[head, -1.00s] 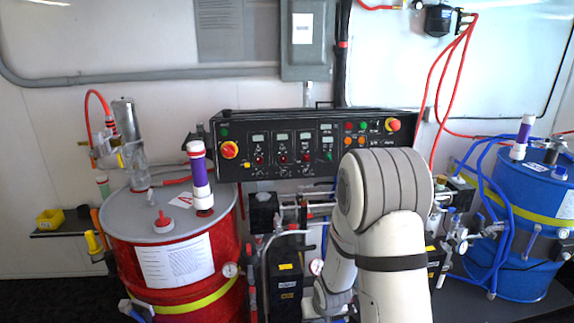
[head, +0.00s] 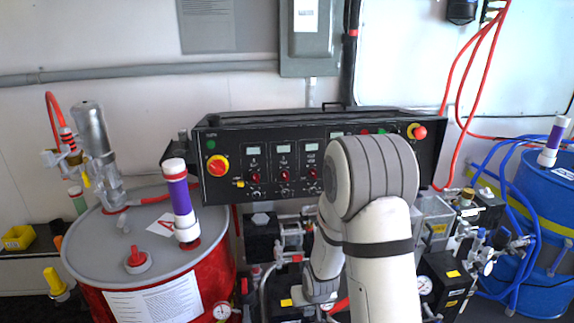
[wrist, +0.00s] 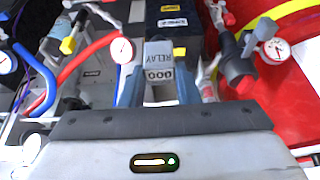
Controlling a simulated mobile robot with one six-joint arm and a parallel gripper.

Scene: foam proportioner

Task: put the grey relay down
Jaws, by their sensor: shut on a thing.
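The grey relay (wrist: 159,62), a small block with RELAY lettering on it, is in the middle of the wrist view. My gripper (wrist: 160,84) is shut on it, with a finger on either side. A black box with a yellow label (wrist: 172,22) lies just beyond the relay in that view. I cannot tell whether the relay touches anything below it. In the head view my arm covers the middle of the machine, and neither the gripper tips nor the relay can be made out.
A red drum (head: 208,278) stands at left and a blue drum (head: 548,190) at right. A black control panel (head: 222,185) spans the back. Hoses, pipes and gauges (head: 424,285) crowd the space around my arm. A small yellow bin (head: 18,238) sits on a shelf at far left.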

